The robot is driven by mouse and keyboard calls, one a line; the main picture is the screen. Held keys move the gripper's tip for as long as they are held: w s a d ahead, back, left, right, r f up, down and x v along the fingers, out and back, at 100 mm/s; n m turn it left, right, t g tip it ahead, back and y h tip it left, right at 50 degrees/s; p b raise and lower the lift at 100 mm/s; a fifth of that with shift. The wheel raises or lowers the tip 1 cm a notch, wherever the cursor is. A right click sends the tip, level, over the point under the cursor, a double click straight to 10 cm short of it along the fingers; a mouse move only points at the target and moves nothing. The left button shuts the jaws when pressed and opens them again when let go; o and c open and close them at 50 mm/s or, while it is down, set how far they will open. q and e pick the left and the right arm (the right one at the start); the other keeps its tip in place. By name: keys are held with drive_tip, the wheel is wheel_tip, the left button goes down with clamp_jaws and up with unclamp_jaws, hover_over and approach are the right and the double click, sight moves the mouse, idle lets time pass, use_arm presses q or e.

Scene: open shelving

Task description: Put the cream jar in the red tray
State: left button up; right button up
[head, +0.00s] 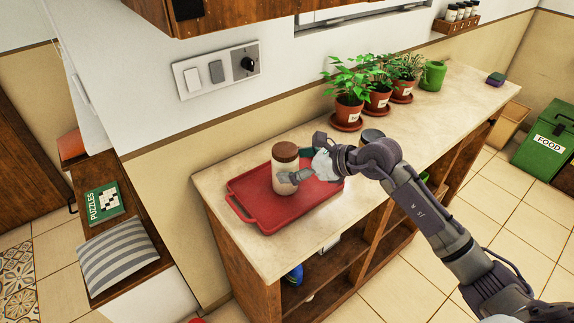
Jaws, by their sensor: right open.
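The cream jar (283,180), pale with a brown lid, stands upright on the red tray (264,216), near its middle. The tray lies on the light counter and has raised rims and a handle at its left end. My right gripper (303,163) is at the jar's right side with its fingers open. One finger overlaps the jar's lower front in the picture; whether it touches is not clear. The gripper and arm hide the tray's right part. My left gripper is not in view.
Several potted plants (350,98) and a green mug (433,75) stand along the back of the counter (460,110). A dark-lidded container (372,135) is partly hidden behind my right arm. Open shelves are below. The counter's far right is mostly clear.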

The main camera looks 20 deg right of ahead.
drive_tip(key=b+v, duration=0.1)
drive_tip(key=v, duration=0.8)
drive_tip(key=shift+s+d+r, duration=0.2)
drive_tip(key=shift+s, duration=0.05)
